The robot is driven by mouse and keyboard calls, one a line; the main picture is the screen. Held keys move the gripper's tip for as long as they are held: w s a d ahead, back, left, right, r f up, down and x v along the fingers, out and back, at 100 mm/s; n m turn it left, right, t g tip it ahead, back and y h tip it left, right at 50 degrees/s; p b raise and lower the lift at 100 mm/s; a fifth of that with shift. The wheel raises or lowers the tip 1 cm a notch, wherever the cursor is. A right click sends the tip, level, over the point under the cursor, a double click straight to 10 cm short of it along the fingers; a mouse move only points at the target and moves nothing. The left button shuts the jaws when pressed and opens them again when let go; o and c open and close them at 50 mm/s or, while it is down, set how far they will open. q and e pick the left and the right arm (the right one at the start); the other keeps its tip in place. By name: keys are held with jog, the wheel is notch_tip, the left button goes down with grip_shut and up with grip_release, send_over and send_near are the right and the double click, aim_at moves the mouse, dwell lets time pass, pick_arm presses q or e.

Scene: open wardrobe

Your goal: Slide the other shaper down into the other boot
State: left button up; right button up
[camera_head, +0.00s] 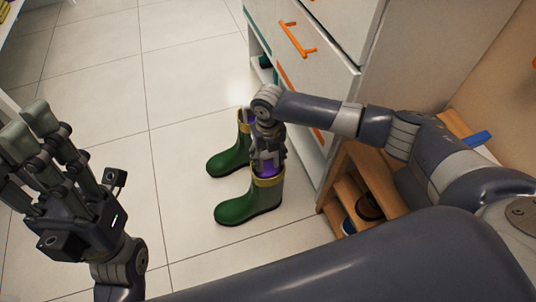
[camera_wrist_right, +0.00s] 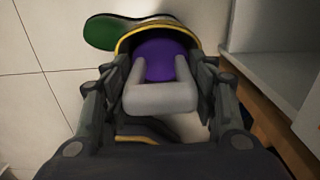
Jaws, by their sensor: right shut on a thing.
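The near green boot (camera_head: 247,205) with a yellow rim stands upright on the floor, toe to the left. My right gripper (camera_head: 268,158) is above its opening, shut on the grey handle (camera_wrist_right: 160,98) of a purple shaper (camera_head: 271,167). In the right wrist view, the purple body (camera_wrist_right: 160,62) sits inside the boot's yellow rim (camera_wrist_right: 124,42); its lower part is hidden in the boot. The far green boot (camera_head: 228,162) stands just behind, with purple and a pale handle at its top, partly hidden by my right gripper. My left gripper (camera_head: 30,132) is open and empty at the left.
A white cabinet (camera_head: 335,62) with orange handles (camera_head: 297,39) stands right of the boots. A low wooden rack (camera_head: 350,190) with brown shoes (camera_head: 369,206) is at the right, close to my right arm. The tiled floor (camera_head: 185,70) is clear left of the boots.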

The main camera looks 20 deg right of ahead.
jog(key=shift+f, duration=0.1)
jog(key=o, duration=1)
jog(key=shift+c, duration=0.2)
jog(key=shift+o, duration=0.4)
jog(key=o, duration=0.5)
